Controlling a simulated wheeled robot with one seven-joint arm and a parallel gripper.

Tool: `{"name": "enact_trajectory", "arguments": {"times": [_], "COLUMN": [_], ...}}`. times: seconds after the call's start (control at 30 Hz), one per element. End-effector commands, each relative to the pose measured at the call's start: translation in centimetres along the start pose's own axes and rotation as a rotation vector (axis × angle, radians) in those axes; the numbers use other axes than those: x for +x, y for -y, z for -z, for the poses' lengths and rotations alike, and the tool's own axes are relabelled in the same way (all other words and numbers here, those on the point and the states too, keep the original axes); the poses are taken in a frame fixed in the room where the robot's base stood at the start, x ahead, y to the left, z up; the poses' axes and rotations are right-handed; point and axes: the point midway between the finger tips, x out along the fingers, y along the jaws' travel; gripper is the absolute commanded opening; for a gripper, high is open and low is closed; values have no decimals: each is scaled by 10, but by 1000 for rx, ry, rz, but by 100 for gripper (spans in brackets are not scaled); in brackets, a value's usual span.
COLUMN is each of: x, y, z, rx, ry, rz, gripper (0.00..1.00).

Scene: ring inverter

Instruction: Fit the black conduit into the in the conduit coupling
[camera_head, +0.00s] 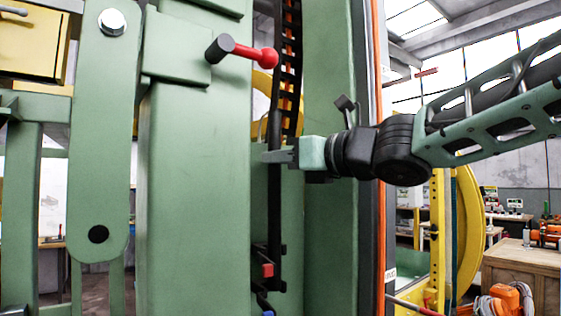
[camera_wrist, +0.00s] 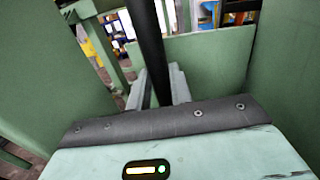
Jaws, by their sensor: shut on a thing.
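The black conduit (camera_head: 274,215) hangs close to vertical in the recess between green columns in the head view. My gripper (camera_head: 276,156) reaches in from the right and is shut on it partway along its length. In the wrist view the conduit (camera_wrist: 147,38) runs between the two grey fingers of my gripper (camera_wrist: 158,88). Near the conduit's lower end there is a small red part (camera_head: 267,270) on a dark bracket, with a blue part (camera_head: 264,302) at the picture's bottom edge. I cannot tell which part is the coupling, or whether the conduit touches it.
A wide green column (camera_head: 195,200) stands left of the recess. A red-knobbed lever (camera_head: 245,53) juts out above my gripper. A black cable chain (camera_head: 287,70) hangs above the gripper. An orange cable (camera_head: 377,120) runs down the right edge, beneath my arm.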

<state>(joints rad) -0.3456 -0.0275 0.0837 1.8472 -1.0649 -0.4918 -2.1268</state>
Motion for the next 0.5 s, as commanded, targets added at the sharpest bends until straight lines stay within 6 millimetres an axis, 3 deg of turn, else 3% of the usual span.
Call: {"name": "enact_trajectory", "arguments": {"times": [0.5], "x": [0], "y": [0], "z": [46], "rx": [0], "ry": [1], "rz": [0], "gripper": [0]}}
